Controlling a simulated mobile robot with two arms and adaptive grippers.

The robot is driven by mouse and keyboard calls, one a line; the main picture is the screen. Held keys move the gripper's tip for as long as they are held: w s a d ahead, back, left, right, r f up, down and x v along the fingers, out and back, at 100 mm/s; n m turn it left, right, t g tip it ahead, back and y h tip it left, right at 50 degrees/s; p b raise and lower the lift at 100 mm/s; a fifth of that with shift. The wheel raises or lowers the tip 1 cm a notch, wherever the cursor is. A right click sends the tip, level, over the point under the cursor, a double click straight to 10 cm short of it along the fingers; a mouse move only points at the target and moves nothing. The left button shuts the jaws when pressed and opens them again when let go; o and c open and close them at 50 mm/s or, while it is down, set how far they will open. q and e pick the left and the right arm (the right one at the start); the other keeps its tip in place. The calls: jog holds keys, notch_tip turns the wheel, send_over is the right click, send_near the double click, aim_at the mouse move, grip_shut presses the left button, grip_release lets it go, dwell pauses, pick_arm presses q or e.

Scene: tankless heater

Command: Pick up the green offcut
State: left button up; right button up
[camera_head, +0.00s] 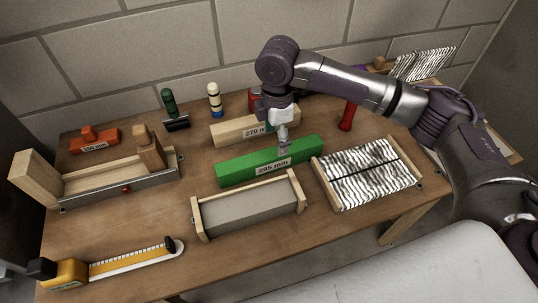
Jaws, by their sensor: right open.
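The green offcut (236,168) is a long bar labelled 295 mm, lying on the wooden table near its middle. My right gripper (284,148) reaches in from the right and points down at the bar's upper face, right of its middle. It is open; its fingertips overlap the bar in the picture, and I cannot tell whether they touch it. Part of the bar is hidden behind the gripper. My left gripper is not in view.
A pale wood bar (228,133) lies just behind the green one. A grey tray with wooden ends (250,213) stands in front, and a zebra-striped tray (367,175) to the right. A wooden jig (95,185), a red block (94,143) and a yellow tape measure (70,273) are left.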

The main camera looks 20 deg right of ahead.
aim_at(272, 152)
notch_tip(272, 152, down, 4)
jog(key=shift+s, duration=0.1)
jog(key=shift+a+f, duration=0.1)
jog(key=shift+f, duration=0.4)
jog(key=f, duration=0.4)
jog(key=shift+w+a+f+p, duration=0.2)
jog(key=shift+w+a+p, duration=0.1)
jog(key=shift+w+p, duration=0.1)
jog(key=shift+f, duration=0.15)
jog(key=shift+c, duration=1)
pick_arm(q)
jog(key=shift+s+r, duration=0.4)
pick_arm(e)
grip_shut()
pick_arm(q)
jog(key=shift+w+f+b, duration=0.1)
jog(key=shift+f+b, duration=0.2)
pick_arm(e)
notch_tip(272, 152, up, 10)
jog(key=shift+r, duration=0.1)
